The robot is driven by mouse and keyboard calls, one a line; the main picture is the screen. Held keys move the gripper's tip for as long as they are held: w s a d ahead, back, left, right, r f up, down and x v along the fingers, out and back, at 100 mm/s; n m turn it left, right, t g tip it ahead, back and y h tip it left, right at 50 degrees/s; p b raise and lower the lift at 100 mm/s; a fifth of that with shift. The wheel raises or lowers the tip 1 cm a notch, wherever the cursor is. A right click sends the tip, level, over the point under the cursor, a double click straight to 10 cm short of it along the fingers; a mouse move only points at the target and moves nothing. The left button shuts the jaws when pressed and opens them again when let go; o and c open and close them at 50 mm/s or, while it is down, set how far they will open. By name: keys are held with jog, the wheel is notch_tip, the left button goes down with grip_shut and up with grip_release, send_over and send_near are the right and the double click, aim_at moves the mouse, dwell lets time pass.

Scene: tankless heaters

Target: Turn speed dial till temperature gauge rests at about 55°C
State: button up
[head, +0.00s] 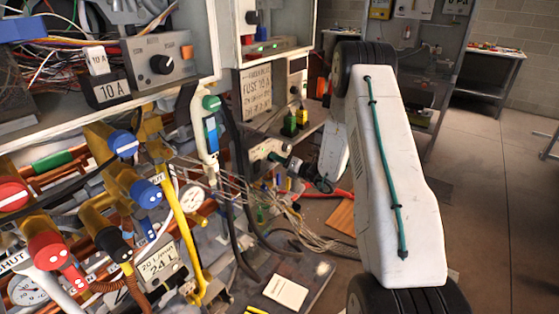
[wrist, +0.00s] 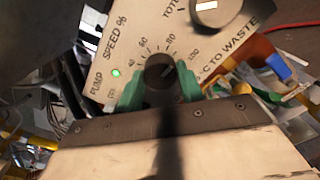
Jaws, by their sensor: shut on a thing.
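The speed dial (wrist: 160,70) is a round black knob on a pale panel marked "PUMP SPEED %", with a printed scale around it. My gripper (wrist: 160,88) has its green fingers shut on the dial, one on each side. In the head view my gripper (head: 284,163) reaches left to a small panel (head: 262,150), and the dial is hidden or too small to make out. A round white gauge (head: 192,198) stands left of it, and another gauge (head: 28,290) is at the lower left. Neither reading is legible, and I cannot tell which shows temperature.
A green light (wrist: 116,73) glows beside the dial. A second knob (wrist: 217,10) is close above it. Cables (head: 300,215) hang below my gripper. Valves with blue handles (head: 123,143) and red handles (head: 47,247) crowd the left. Open floor (head: 490,190) is at right.

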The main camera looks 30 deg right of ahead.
jog(key=n, duration=1.2)
jog(key=shift+n, duration=0.4)
dwell(0.4)
jog(key=o, duration=1)
jog(key=shift+s, duration=0.1)
jog(key=v, duration=0.7)
jog(key=shift+s, duration=0.3)
jog(key=shift+d, duration=0.1)
